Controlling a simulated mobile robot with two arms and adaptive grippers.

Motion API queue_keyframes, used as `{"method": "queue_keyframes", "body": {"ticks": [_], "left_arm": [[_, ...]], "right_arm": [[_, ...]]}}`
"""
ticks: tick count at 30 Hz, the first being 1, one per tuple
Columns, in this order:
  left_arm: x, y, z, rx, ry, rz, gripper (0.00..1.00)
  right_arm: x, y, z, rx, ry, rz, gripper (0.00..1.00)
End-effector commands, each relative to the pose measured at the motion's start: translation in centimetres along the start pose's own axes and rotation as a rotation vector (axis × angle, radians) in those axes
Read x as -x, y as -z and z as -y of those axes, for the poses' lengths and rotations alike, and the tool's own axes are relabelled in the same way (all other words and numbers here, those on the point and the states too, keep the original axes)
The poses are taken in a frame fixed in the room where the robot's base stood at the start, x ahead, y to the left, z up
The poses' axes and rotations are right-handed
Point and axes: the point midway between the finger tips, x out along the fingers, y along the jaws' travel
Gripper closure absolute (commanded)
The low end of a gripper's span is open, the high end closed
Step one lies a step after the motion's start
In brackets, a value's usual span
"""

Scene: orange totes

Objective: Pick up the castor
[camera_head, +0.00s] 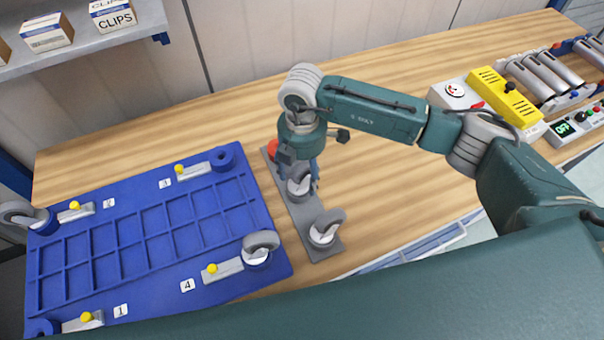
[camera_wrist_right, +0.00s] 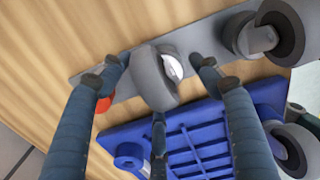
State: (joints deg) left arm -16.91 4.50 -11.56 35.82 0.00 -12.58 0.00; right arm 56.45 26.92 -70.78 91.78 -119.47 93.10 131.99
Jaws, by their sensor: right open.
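A grey metal strip (camera_head: 306,214) lies on the wooden bench and carries two castors with grey wheels. The castor under my right gripper (camera_head: 300,183) is partly hidden by the fingers in the head view. In the right wrist view this castor (camera_wrist_right: 152,80) shows between the spread fingers. My right gripper (camera_wrist_right: 160,88) is open around it, and I cannot tell whether any finger touches it. The other castor (camera_head: 326,229) stands at the strip's near end, and also shows in the wrist view (camera_wrist_right: 264,35). My left gripper is not in view.
A blue fixture (camera_head: 150,285) with numbered corners lies left of the strip, with castors at corners 2 (camera_head: 18,212) and 4 (camera_head: 260,247). A red-orange object (camera_head: 274,149) is beside my gripper. A yellow device (camera_head: 503,95) stands far right.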

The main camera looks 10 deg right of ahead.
Motion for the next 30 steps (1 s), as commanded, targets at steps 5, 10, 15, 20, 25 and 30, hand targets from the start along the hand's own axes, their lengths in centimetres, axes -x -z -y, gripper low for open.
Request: {"method": "queue_keyframes", "body": {"ticks": [5,10,15,20,25,30], "left_arm": [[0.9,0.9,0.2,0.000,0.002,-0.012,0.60],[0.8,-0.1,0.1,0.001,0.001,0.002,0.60],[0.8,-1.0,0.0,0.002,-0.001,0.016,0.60],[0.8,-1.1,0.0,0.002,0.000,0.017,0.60],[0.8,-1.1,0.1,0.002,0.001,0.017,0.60],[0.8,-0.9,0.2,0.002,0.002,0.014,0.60]], "right_arm": [[-2.0,0.1,0.0,0.001,0.001,-0.001,0.37],[-2.5,0.0,-0.1,0.001,-0.001,0.000,0.37],[-2.4,0.0,0.0,0.001,-0.001,0.000,0.49],[-2.5,-0.1,0.0,0.000,0.001,0.001,0.80],[-2.4,-0.1,0.0,-0.001,0.000,0.003,0.96],[-2.4,-0.2,0.0,-0.002,0.001,0.005,0.96]]}}
